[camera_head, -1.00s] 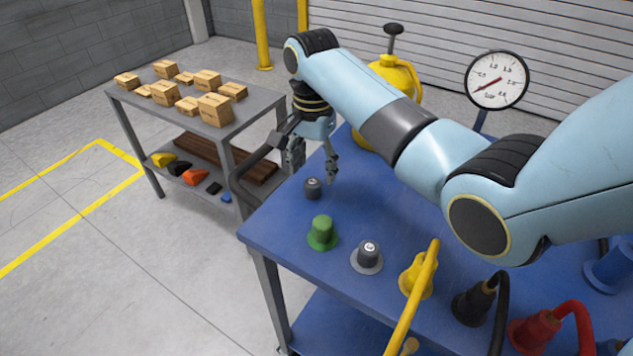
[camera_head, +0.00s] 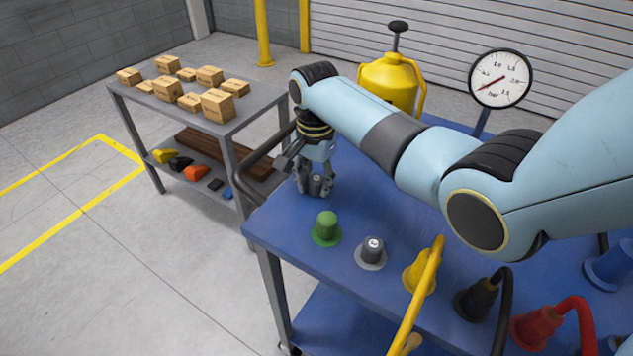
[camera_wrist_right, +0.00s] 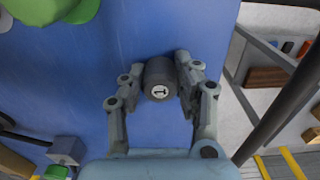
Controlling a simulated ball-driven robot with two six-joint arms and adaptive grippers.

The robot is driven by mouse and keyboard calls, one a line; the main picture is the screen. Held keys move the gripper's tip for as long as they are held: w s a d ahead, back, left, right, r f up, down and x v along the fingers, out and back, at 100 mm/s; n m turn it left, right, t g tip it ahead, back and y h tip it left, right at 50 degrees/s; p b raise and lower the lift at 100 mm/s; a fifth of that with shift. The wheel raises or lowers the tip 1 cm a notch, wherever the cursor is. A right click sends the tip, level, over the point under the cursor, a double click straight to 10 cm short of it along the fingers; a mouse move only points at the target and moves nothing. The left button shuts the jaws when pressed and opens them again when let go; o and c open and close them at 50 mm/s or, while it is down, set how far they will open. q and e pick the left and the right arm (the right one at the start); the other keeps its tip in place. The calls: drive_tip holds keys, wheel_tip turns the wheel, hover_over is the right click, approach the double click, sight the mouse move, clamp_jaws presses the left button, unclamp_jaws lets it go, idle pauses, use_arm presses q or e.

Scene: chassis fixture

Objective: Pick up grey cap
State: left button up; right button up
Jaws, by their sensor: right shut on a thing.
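The grey cap (camera_head: 317,185) is a short dark cylinder with a white numeral disc on its top. It stands near the left part of the blue table. My right gripper (camera_head: 315,191) has come down over it, with its fingers on both sides. In the right wrist view the cap (camera_wrist_right: 161,80) sits between the two fingers, its numbered end facing the camera, and the jaws (camera_wrist_right: 158,84) are shut on it. I cannot tell whether its bottom still touches the table. My left gripper is not in view.
A green fitting (camera_head: 326,229) and a grey flanged fitting with a white disc (camera_head: 371,253) stand close in front. Yellow (camera_head: 419,272), black (camera_head: 476,300) and red (camera_head: 536,327) hose fittings follow to the right. A yellow pump can (camera_head: 388,86) and a gauge (camera_head: 499,79) stand behind.

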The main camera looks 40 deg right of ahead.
sight(319, 179)
drive_tip(key=shift+r, duration=0.4)
drive_tip(key=r, duration=0.3)
drive_tip(key=shift+s+d+r, duration=0.2)
drive_tip(key=shift+d+r, duration=0.15)
drive_tip(key=s+d+r, duration=0.6)
drive_tip(key=s, duration=0.2)
drive_tip(key=shift+s+d+r, duration=0.25)
drive_tip(key=shift+s+d, duration=0.05)
drive_tip(key=shift+s, duration=0.1)
